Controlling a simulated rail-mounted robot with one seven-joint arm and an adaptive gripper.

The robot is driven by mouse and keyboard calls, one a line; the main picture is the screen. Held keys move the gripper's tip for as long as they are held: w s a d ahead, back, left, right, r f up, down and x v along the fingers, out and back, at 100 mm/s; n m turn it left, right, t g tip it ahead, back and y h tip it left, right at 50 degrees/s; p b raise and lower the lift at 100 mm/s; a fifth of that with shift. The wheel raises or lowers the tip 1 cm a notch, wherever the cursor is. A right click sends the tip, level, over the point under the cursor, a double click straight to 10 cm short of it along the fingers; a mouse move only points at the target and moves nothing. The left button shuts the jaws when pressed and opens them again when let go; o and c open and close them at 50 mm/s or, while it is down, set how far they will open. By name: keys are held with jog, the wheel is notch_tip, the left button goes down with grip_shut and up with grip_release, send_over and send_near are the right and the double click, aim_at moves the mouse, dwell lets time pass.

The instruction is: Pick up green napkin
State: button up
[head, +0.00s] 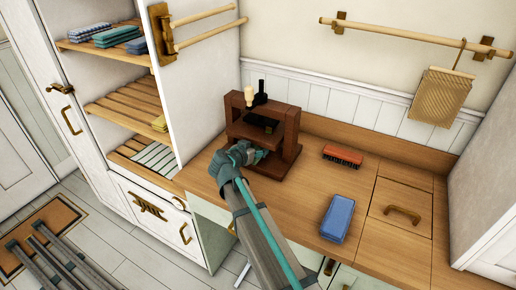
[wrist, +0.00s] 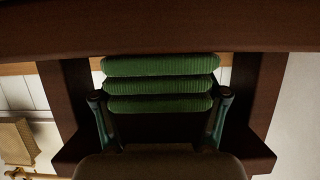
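Green napkins (wrist: 160,86), seen as several ribbed, rounded layers, fill the middle of the wrist view inside a dark wooden stand (head: 290,135). I cannot tell whether they are one folded napkin or a stack. My gripper (wrist: 160,97) is open, with one finger at each side of the lower layers and narrow gaps beside them. In the head view my gripper (head: 258,155) reaches into the front opening of the stand. The arm and stand hide the napkins there.
A blue folded cloth or block (head: 337,218) and a red-brown brush (head: 342,156) lie on the wooden counter to the right. A tan towel (head: 440,96) hangs from a rail. Open shelves (head: 130,105) stand at left. The stand's dark wood closely surrounds my gripper.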

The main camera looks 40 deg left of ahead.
jog(key=c, duration=0.8)
jog(key=shift+o, duration=0.2)
jog(key=shift+r, duration=0.15)
